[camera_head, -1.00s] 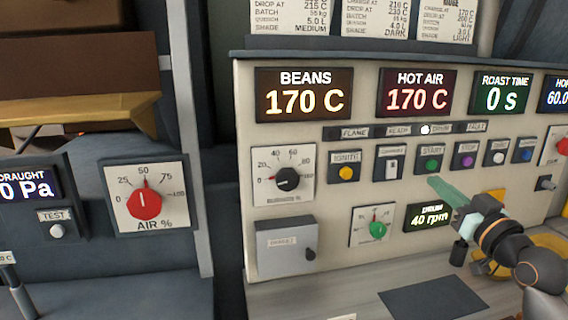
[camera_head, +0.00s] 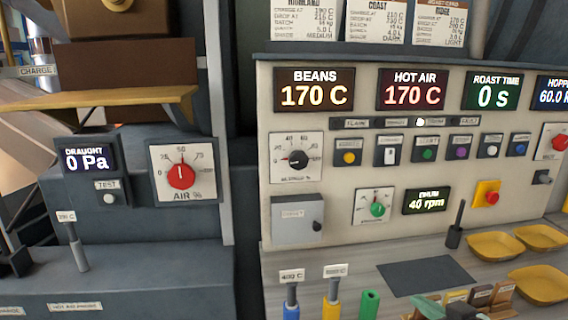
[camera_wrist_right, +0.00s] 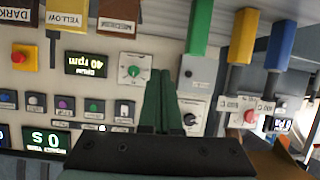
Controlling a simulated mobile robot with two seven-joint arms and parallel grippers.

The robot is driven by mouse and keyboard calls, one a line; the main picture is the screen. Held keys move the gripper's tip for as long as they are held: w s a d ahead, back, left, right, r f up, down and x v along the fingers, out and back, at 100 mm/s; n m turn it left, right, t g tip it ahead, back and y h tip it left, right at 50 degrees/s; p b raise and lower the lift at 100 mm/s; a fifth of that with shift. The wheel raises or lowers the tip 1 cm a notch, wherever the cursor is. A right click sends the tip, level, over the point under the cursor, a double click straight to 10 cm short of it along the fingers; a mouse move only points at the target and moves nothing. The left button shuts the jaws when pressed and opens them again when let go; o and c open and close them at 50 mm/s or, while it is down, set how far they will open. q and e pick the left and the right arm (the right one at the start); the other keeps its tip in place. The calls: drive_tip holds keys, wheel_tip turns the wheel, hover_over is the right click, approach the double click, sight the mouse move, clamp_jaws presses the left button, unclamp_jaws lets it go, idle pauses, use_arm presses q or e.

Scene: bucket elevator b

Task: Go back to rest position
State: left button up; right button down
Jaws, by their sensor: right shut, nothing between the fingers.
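My right gripper (camera_wrist_right: 160,88) shows in the right wrist view as two dark green fingers lying together, shut with nothing between them. In the head view only a small greenish part of it (camera_head: 428,305) shows at the bottom edge, low in front of the panel. The cream control panel (camera_head: 345,228) stands beyond it, and the gripper is apart from its buttons. The green start button (camera_head: 428,154) is uncovered. My left gripper is in neither view.
Blue (camera_head: 291,311), yellow (camera_head: 331,311) and green (camera_head: 369,304) handles stand at the front, near the labelled sample pieces (camera_head: 481,297). Yellow trays (camera_head: 496,245) lie on the right. A dark mat (camera_head: 425,274) lies bare on the counter.

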drive_tip(key=s+a+f+g+h, duration=0.1)
drive_tip(key=s+a+f+g, duration=0.15)
drive_tip(key=s+f, duration=0.5)
drive_tip(key=s+a+f+g, duration=0.1)
drive_tip(key=s+f+g, duration=0.35)
drive_tip(key=s, duration=0.65)
drive_tip(key=s+a+f+g+h, duration=0.1)
drive_tip(key=s+a+f+g, duration=0.15)
drive_tip(key=s+f, duration=0.55)
drive_tip(key=w+a+f+t+y, duration=0.2)
drive_tip(key=w+a+f+t, duration=0.1)
drive_tip(key=f, duration=0.6)
drive_tip(key=shift+w+a+f+m+t, duration=0.25)
drive_tip(key=shift+a+t, duration=0.35)
drive_tip(key=shift+t, duration=0.65)
drive_tip(key=c, duration=1.6)
unclamp_jaws()
